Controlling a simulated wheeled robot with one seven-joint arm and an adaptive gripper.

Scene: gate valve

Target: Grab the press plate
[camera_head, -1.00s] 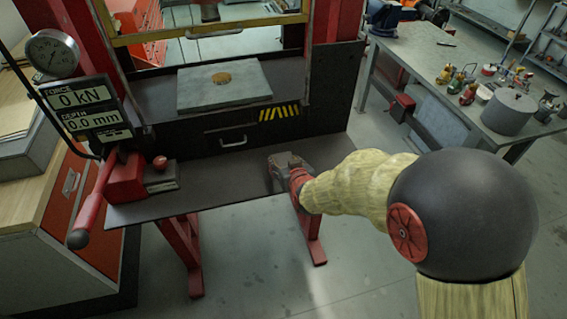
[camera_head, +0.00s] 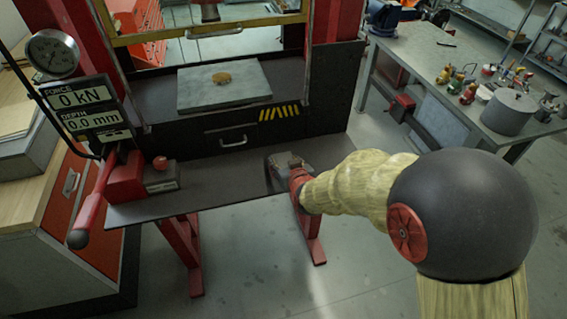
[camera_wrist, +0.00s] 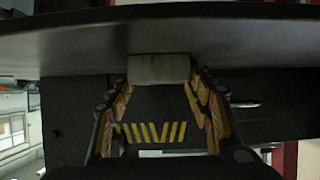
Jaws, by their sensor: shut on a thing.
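A small grey block (camera_wrist: 158,68), which looks like the press plate, sits between the fingertips of my gripper (camera_wrist: 158,84) in the wrist view. The fingers press on it from both sides, so my gripper is shut on it. In the head view my gripper (camera_head: 284,164) is low over the right part of the dark front shelf of the press, and the block is too small and covered to make out clearly. Whether the block touches the shelf cannot be told.
A drawer handle (camera_head: 233,142) and yellow stripes (camera_head: 279,113) are behind my gripper. A red pump lever (camera_head: 92,205) stands left. A workbench (camera_head: 455,75) with a pot is right.

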